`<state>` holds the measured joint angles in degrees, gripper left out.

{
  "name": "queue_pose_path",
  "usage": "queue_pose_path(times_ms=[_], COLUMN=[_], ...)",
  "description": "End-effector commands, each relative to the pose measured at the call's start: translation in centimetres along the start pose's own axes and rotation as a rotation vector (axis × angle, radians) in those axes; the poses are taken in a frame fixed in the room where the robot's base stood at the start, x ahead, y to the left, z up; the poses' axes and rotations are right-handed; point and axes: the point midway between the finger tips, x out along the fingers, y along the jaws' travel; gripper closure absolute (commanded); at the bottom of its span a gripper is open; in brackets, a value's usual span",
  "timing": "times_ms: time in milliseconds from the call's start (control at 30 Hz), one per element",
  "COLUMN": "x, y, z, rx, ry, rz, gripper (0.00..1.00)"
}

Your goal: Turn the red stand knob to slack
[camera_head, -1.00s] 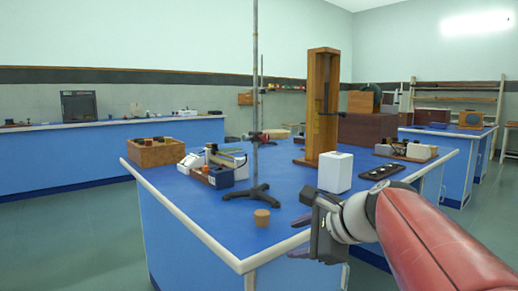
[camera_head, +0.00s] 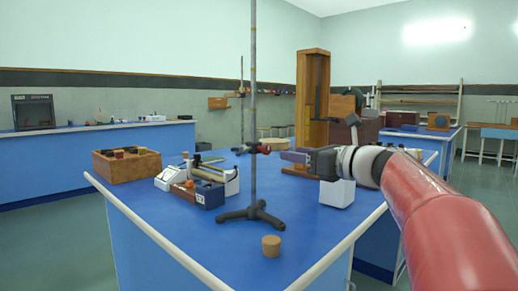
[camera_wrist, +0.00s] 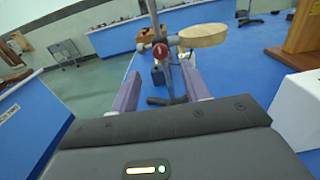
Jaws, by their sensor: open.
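The red stand knob (camera_head: 265,148) sits on a clamp on the tall grey rod (camera_head: 254,90), whose black tripod base (camera_head: 250,213) stands on the blue bench. My gripper (camera_head: 284,156) is at about the knob's height, just to its right, fingers pointing left towards it. In the wrist view the knob (camera_wrist: 161,51) shows ahead, roughly between the two purple fingertips of my gripper (camera_wrist: 161,72). The fingers are apart and nothing is between them. The knob looks clear of the fingers; the exact gap is hard to tell.
A cork (camera_head: 271,246) stands near the bench's front edge. A white block (camera_head: 337,192) stands below my gripper. A small instrument (camera_head: 207,193) and a wooden box (camera_head: 127,166) lie left of the stand. A tall wooden frame (camera_head: 302,100) rises behind right.

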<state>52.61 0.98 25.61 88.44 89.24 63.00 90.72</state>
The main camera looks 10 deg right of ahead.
Motion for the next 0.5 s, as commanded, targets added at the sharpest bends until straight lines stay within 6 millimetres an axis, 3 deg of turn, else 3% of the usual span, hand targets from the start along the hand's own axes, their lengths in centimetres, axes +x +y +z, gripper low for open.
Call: queue_pose_path(times_ms=[500], x=[6.8], y=[0.0], z=[0.0], rx=[0.003], ry=[-0.001], rz=[0.002], gripper=[0.54])
